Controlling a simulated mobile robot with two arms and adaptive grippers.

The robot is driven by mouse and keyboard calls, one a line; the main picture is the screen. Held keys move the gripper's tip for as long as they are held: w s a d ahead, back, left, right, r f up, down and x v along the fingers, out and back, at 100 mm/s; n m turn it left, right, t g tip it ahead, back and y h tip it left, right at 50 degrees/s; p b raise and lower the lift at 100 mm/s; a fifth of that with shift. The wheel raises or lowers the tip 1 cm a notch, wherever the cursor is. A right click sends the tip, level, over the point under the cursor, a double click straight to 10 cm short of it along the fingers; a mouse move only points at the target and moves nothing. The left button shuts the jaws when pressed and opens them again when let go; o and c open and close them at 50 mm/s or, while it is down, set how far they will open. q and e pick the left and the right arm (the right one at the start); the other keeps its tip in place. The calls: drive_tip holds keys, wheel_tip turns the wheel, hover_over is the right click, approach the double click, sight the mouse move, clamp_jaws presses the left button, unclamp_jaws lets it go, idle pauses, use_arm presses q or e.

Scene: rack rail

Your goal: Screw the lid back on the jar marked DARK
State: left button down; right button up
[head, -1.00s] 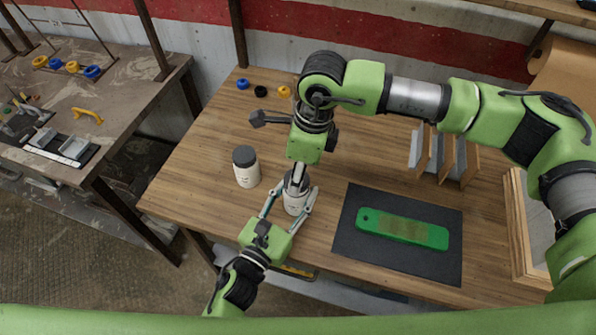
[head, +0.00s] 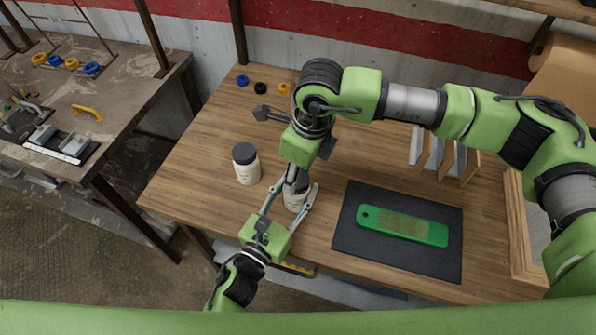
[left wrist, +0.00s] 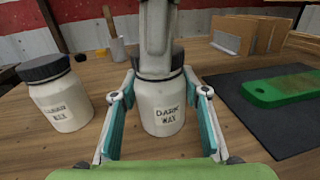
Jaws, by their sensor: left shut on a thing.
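The white jar labelled DARK WAX (left wrist: 158,122) stands upright near the front edge of the bench. My left gripper (head: 291,191) is shut around its sides, one finger on each side in the left wrist view. A dark lid (left wrist: 176,58) shows at the jar's mouth, partly hidden by a finger of my right gripper. My right gripper (head: 297,178) points down over the jar's top; whether its fingers press on the lid is hidden. I cannot tell if the lid sits level.
A second wax jar (head: 247,169) with a dark lid stands left of the held jar. A black mat (head: 351,238) with a green tool (head: 375,219) lies to the right. An upright rack (head: 446,157) stands behind the mat. The bench's left part is mostly clear.

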drive_tip(key=m, duration=0.5)
drive_tip(key=shift+s+a+t+h, duration=0.1)
drive_tip(key=shift+t+h, duration=0.2)
drive_tip(key=m, duration=0.3)
drive_tip(key=shift+m, duration=0.4)
drive_tip(key=m, duration=0.3)
drive_tip(key=shift+a+m+h, duration=0.1)
drive_tip(key=shift+m+h, duration=0.3)
drive_tip(key=m, duration=0.3)
drive_tip(key=shift+m+h, duration=0.3)
drive_tip(key=shift+m, duration=0.1)
drive_tip(key=m, duration=0.3)
drive_tip(key=shift+a+m, duration=0.1)
drive_tip(key=shift+m, duration=0.3)
drive_tip(key=m, duration=0.4)
drive_tip(key=shift+h, duration=0.4)
drive_tip(key=m, duration=0.2)
drive_tip(key=m+g, duration=0.1)
drive_tip(key=m, duration=0.1)
drive_tip(key=shift+w+m, duration=0.2)
drive_tip(key=shift+m, duration=0.1)
drive_tip(key=m, duration=0.3)
drive_tip(key=shift+m+g, duration=0.4)
